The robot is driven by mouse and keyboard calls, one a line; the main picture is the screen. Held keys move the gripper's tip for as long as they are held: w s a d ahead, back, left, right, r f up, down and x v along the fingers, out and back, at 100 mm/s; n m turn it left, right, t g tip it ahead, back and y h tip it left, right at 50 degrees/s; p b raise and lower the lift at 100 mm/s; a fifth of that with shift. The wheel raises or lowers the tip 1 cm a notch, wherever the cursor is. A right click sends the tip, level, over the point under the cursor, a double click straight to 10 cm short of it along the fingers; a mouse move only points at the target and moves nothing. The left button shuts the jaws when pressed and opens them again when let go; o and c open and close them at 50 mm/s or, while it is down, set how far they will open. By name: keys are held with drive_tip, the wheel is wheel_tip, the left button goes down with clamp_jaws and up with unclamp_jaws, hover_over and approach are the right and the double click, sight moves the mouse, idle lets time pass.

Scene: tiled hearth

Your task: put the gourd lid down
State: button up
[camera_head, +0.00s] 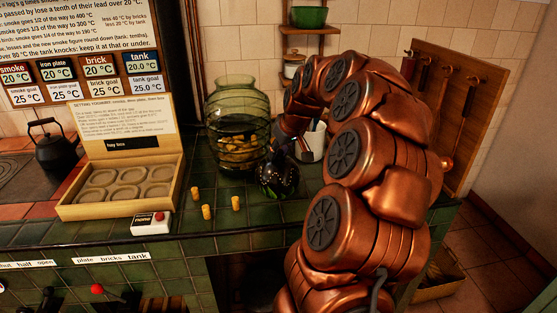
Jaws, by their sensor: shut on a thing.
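My copper arm arches over the green tiled counter, and its end comes down behind a dark, glossy, rounded vessel (277,178), which looks like the gourd. The lid's outline cannot be made out against the dark gripper and vessel. I cannot tell whether the lid touches the vessel.
A green glass jar (238,115) of yellow pieces stands left of the gripper, a white pot (313,143) close at right. Several yellow corks (207,211) stand on the counter. A wooden tray (120,208) with round hollows lies left. Counter around the corks is partly free.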

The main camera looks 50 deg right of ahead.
drive_tip(key=shift+w, duration=0.3)
wheel_tip(320, 180, down, 3)
drive_tip(key=shift+s+f+p, duration=0.1)
drive_tip(key=shift+f+p, duration=0.05)
drive_tip(key=shift+p, duration=0.5)
drive_tip(key=shift+f, duration=0.1)
drive_tip(key=shift+f, duration=0.1)
drive_tip(key=shift+f, duration=0.1)
drive_tip(key=o, duration=1.1)
